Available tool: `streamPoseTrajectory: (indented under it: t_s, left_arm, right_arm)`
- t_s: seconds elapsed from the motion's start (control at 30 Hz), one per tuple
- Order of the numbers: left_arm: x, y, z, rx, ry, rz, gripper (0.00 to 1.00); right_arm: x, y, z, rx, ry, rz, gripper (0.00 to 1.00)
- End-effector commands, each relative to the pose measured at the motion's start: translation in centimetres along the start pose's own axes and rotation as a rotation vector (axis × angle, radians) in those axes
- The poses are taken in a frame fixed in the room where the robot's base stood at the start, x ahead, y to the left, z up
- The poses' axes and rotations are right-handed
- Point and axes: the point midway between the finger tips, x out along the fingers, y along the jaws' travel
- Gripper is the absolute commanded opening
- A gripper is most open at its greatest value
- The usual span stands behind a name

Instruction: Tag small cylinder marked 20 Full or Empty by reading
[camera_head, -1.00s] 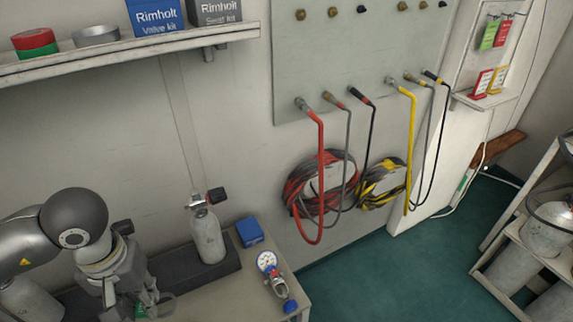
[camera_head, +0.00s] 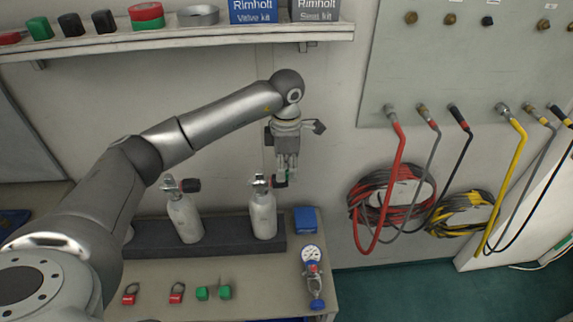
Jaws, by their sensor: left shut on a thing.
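Two small grey cylinders stand upright in the dark rack (camera_head: 220,238): one at the left (camera_head: 184,218) and one at the right (camera_head: 263,214), each with a valve and dark knob. My left gripper (camera_head: 287,173) is above the right cylinder's valve, fingers down, shut on a small green tag (camera_head: 289,175), partly hidden. Contact with the valve is unclear. Red tags (camera_head: 177,293) and green tags (camera_head: 203,293) lie on the bench. A gauge (camera_head: 310,254) lies at right; its reading is too small. My right gripper is out of view.
A blue box (camera_head: 306,220) sits beside the rack. A shelf (camera_head: 180,40) with tape rolls and kit boxes runs above. Coiled hoses (camera_head: 385,200) hang from the wall panel (camera_head: 470,70) at right. The bench front (camera_head: 260,300) has some clear room.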

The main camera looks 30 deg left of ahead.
Motion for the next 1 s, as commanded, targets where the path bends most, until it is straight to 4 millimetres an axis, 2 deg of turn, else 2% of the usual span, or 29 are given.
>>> streamPoseTrajectory:
  t_s: [0.33,0.9,1.0]
  left_arm:
    - [0.1,0.1,-2.0,-0.02,0.0,0.001,0.03]
    - [0.2,0.0,-6.5,-0.017,0.001,0.001,0.03]
    - [0.2,0.0,-6.3,-0.016,-0.001,0.001,0.03]
  right_arm:
    - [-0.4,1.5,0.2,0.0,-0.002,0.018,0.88]
    - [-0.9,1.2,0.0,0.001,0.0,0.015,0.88]
    - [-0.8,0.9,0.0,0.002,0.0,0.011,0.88]
